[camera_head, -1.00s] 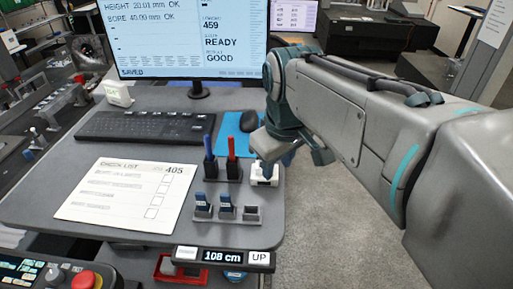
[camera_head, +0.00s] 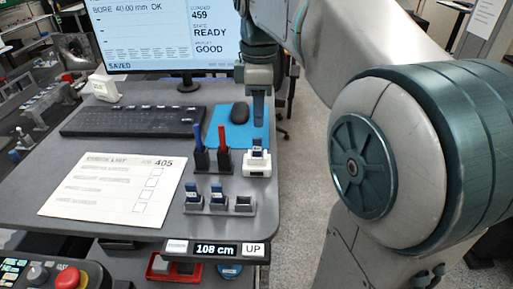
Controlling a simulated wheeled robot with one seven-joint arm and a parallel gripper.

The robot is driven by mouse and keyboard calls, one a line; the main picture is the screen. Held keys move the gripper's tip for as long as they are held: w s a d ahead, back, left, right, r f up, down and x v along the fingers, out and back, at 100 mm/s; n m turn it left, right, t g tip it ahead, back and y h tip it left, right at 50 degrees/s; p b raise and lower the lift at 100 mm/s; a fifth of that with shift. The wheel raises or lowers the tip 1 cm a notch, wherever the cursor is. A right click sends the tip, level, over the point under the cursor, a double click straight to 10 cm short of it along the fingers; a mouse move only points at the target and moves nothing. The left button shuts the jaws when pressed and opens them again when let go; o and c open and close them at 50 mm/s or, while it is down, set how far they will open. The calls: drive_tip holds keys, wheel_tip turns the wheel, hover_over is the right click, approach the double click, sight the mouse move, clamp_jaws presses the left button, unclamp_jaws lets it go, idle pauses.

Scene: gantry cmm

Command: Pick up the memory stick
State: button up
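A small blue-and-white memory stick (camera_head: 258,146) stands upright in a white block-shaped dock (camera_head: 257,168) near the right edge of the desk.
A dark stand with a blue and a red pen (camera_head: 223,137) is just left of the dock. A mouse (camera_head: 239,112) on a blue mat, a keyboard (camera_head: 133,121), a checklist sheet (camera_head: 115,187) and a monitor (camera_head: 165,35) are on the desk. Open floor lies to the right.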

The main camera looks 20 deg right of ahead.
sight(257, 138)
wheel_tip(257, 138, down, 8)
drive_tip(key=shift+w+a+f+p, duration=0.1)
drive_tip(key=shift+a+p, duration=0.05)
drive_tip(key=shift+p, duration=0.2)
clamp_jaws()
